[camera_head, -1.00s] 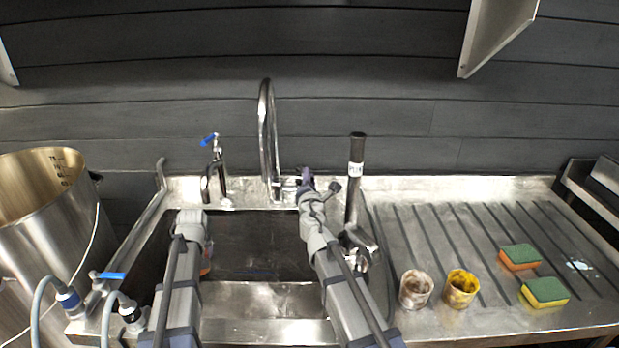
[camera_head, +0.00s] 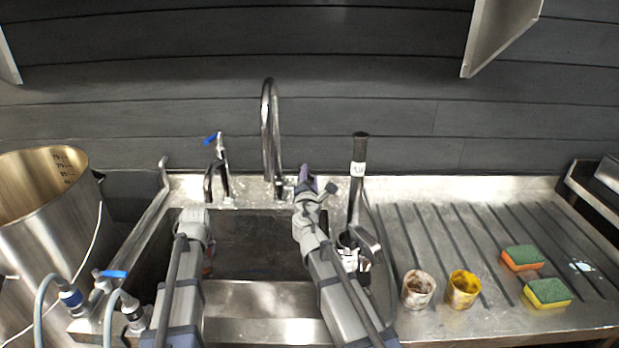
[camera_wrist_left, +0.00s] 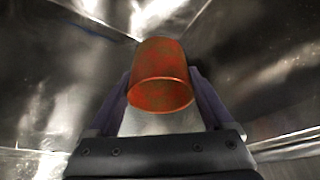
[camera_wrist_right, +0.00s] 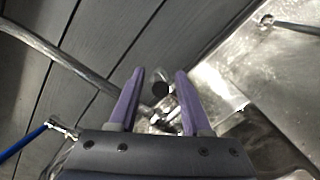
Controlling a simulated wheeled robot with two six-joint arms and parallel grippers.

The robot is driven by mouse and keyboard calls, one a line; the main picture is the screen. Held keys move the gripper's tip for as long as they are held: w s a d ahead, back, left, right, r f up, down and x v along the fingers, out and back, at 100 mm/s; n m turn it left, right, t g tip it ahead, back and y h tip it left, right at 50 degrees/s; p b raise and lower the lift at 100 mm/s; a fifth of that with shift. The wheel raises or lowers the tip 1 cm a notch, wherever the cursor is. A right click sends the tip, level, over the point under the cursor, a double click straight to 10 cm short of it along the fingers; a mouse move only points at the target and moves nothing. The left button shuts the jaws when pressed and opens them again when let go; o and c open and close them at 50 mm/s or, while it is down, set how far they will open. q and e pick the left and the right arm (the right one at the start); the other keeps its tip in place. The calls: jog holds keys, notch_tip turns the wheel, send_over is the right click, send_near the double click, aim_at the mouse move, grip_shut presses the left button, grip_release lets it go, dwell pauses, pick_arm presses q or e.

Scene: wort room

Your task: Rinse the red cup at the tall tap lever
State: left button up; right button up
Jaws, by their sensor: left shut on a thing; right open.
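The red cup (camera_wrist_left: 160,60) is gripped between the fingers of my left gripper (camera_wrist_left: 161,78), inside the steel sink. In the head view only a sliver of the cup (camera_head: 208,264) shows beside my left arm. The tall tap (camera_head: 270,130) rises behind the sink with its curved spout. My right gripper (camera_head: 307,183) is at the right of the tap's base, fingers apart. In the right wrist view a round dark end of the tap fitting (camera_wrist_right: 160,89) shows between or just beyond the open fingers (camera_wrist_right: 160,78). Contact cannot be told. No water stream is visible.
A short tap with a blue lever (camera_head: 212,139) stands left of the tall tap. A dark upright pipe (camera_head: 358,165) is close to my right arm. A stained white cup (camera_head: 417,290), a yellow cup (camera_head: 462,289) and two sponges (camera_head: 546,292) are on the drainboard. A steel pot (camera_head: 40,225) stands left.

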jog(key=s, duration=1.2)
jog(key=shift+a, duration=0.25)
jog(key=shift+f, duration=0.1)
